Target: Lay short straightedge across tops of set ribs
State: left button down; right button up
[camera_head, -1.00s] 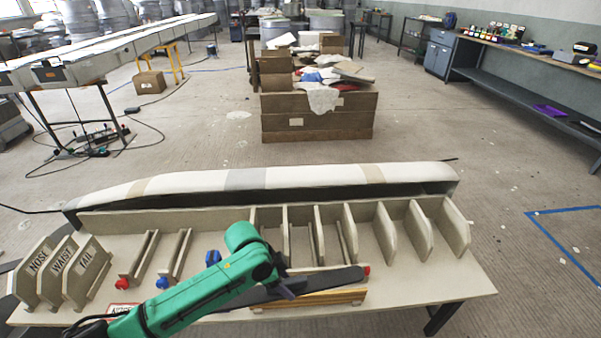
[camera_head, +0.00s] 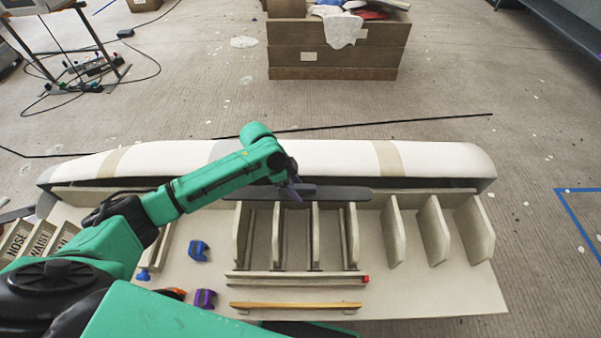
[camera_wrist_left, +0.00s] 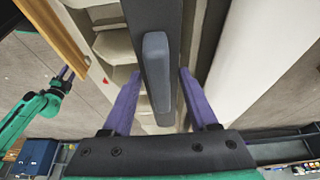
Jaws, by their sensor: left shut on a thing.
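The short straightedge (camera_head: 342,194) is a dark grey bar with a raised grip block (camera_wrist_left: 157,70). My left gripper (camera_head: 297,190) is shut on it. In the head view the bar runs left to right at the far ends of the pale set ribs (camera_head: 277,238), in front of the long white mould. Whether it touches the rib tops I cannot tell. In the left wrist view the purple fingers (camera_wrist_left: 160,102) stand either side of the bar. My right gripper (camera_wrist_left: 66,73) shows small at the left of that view; its opening is unclear.
More upright ribs (camera_head: 432,230) stand to the right. A wooden strip (camera_head: 295,305) lies along the front edge. Blue (camera_head: 199,251) and purple (camera_head: 205,299) blocks sit left of the set ribs. Boards marked NOSE, WAIST and TAIL stand far left. The long mould (camera_head: 330,158) bounds the back.

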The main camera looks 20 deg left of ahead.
pick_arm(q)
jog(key=shift+s+f+b, duration=0.5)
jog(key=shift+s+b, duration=0.2)
jog(key=shift+b, duration=0.1)
jog(key=f+b, duration=0.3)
jog(key=shift+w+f, duration=0.15)
jog(key=shift+w, duration=0.2)
jog(key=shift+f+b, duration=0.4)
jog(key=shift+f, duration=0.4)
jog(key=shift+f, duration=0.15)
